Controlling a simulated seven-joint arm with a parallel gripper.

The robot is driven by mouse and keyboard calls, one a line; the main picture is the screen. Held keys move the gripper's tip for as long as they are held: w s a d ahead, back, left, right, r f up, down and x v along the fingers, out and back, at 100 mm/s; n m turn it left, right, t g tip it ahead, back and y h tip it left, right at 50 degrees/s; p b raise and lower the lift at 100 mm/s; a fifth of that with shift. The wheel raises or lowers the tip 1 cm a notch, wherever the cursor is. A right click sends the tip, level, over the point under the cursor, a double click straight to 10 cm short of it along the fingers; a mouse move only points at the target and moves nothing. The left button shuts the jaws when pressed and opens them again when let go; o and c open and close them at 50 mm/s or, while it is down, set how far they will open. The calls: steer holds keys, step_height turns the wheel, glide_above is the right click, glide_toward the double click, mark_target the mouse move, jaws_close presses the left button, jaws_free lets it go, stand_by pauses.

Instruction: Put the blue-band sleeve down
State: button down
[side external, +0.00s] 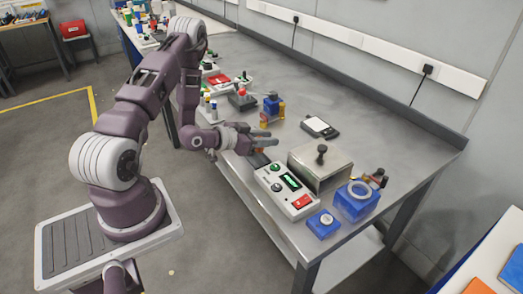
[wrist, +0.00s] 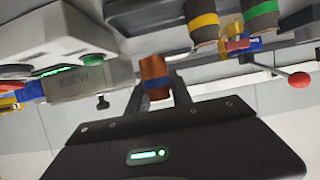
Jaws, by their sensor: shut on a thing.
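The blue-band sleeve is a short copper-brown cylinder with a blue band near one end. In the wrist view the sleeve (wrist: 153,70) sits between my two fingers, which are shut on it. In the side view my gripper (side external: 264,143) reaches over the bench, and the sleeve there is small and largely hidden by the fingers. A dark flat pad (side external: 258,160) lies just below the gripper. I cannot tell whether the sleeve touches anything beneath it. Two other sleeves show in the wrist view, one yellow-banded (wrist: 203,21) and one green-banded (wrist: 262,14).
A control box (side external: 284,188) with green and red controls stands near the front edge, beside a metal box (side external: 321,170) with a black knob. Blue fixtures (side external: 355,203) stand at the right. A small scale (side external: 319,127) lies behind. Clear bench lies towards the back right.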

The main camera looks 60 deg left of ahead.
mark_target(266, 159)
step_height(266, 159, down, 4)
steer(key=shift+f, duration=0.25)
steer(key=shift+f, duration=0.1)
steer(key=c, duration=1.1)
jaws_free()
steer(key=shift+c, duration=0.2)
